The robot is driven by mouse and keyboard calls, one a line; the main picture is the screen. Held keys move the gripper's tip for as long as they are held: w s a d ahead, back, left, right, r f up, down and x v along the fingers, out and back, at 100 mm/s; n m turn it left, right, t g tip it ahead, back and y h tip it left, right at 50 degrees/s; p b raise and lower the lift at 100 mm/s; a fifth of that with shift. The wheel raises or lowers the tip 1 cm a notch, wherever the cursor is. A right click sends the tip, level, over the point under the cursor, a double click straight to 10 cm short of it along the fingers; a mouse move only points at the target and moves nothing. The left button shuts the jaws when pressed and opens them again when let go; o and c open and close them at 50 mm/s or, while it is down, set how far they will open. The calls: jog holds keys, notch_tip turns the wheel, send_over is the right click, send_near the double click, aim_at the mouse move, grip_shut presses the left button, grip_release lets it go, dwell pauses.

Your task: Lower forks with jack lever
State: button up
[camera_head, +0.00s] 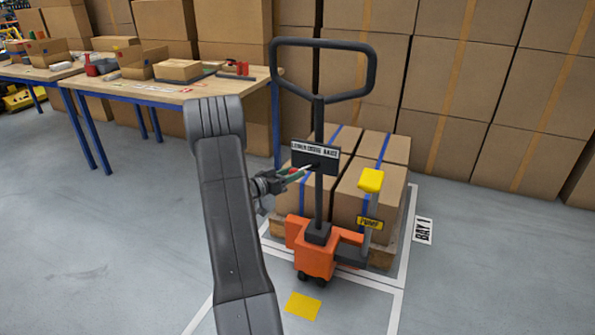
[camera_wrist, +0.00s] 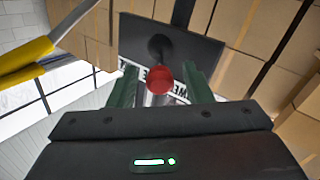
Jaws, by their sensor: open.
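The orange pallet jack (camera_head: 310,247) stands before a pallet of boxes, its black loop handle (camera_head: 372,72) upright. On its column is a dark plate (camera_head: 326,155) with white lettering; "LOWER", "DRIVE" and "RAISE" are only partly legible. In the wrist view, the jack lever's red knob (camera_wrist: 159,78) points toward the camera from the dark plate (camera_wrist: 195,45). My gripper (camera_head: 301,172) is at the plate. Its green fingers are open, one on each side of the knob in the wrist view (camera_wrist: 160,90). Whether they touch it cannot be told. The forks are hidden.
A yellow pedal (camera_head: 371,180) with a "PUMP" label stands right of the column. Strapped boxes (camera_head: 387,150) sit on the pallet behind. A workbench (camera_head: 150,92) is at left, and stacked cartons (camera_head: 470,100) line the back. A yellow floor mark (camera_head: 302,305) lies in front; the floor there is clear.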

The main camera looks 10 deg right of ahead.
jog(key=p+v, duration=0.1)
jog(key=v, duration=1)
jog(key=shift+d, duration=0.1)
jog(key=b+x, duration=0.1)
jog(key=x, duration=1.2)
jog(key=shift+w+d+b, duration=0.2)
jog(key=shift+d+b, duration=0.15)
